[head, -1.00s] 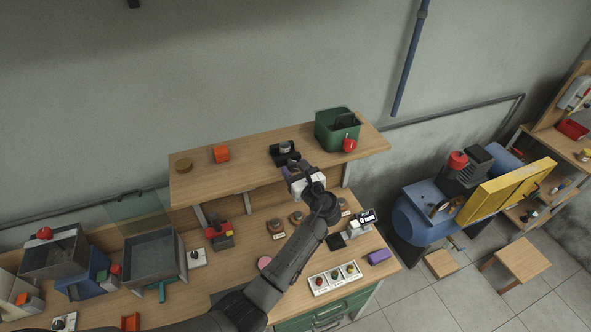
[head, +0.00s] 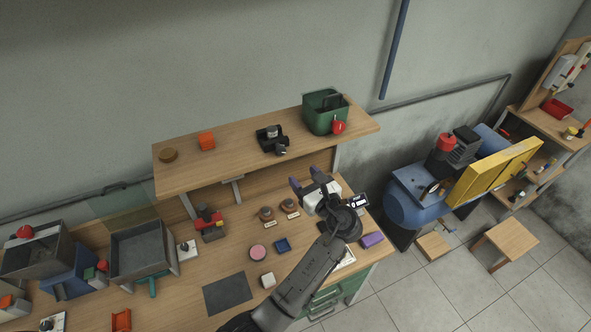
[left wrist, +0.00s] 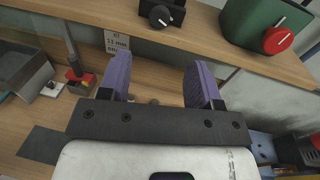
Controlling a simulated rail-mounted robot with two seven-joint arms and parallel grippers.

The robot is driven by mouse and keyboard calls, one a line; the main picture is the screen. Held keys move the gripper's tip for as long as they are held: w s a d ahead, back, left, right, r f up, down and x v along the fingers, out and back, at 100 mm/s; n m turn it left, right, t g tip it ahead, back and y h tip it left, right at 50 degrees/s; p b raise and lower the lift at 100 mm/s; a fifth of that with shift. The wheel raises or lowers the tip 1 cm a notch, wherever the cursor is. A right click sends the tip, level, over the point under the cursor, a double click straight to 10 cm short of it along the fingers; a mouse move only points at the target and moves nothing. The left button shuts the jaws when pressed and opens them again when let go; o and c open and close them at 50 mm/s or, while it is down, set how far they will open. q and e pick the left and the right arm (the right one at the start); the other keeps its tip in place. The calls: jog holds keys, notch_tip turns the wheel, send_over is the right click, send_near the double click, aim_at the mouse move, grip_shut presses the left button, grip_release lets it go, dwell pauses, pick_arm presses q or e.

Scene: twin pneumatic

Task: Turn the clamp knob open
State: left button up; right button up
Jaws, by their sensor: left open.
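A black clamp-like block (head: 267,136) with a dark round knob (head: 281,150) on its front stands on the raised wooden shelf. In the left wrist view the knob (left wrist: 160,16) faces me and carries a pale mark; the block (left wrist: 176,8) is cut by the top edge. My left gripper (head: 306,178) has purple fingers spread apart with nothing between them. It is below and in front of the shelf, apart from the knob. In the left wrist view the knob lies above and between the fingertips (left wrist: 158,68). My right gripper is not in view.
A green box (head: 325,112) with a red knob (head: 338,127) stands right of the block on the shelf (head: 225,166). Grey bins (head: 140,250) and small fixtures crowd the bench below.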

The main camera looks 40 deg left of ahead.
pick_arm(q)
jog(key=shift+v, duration=1.35)
jog(key=shift+c, duration=0.4)
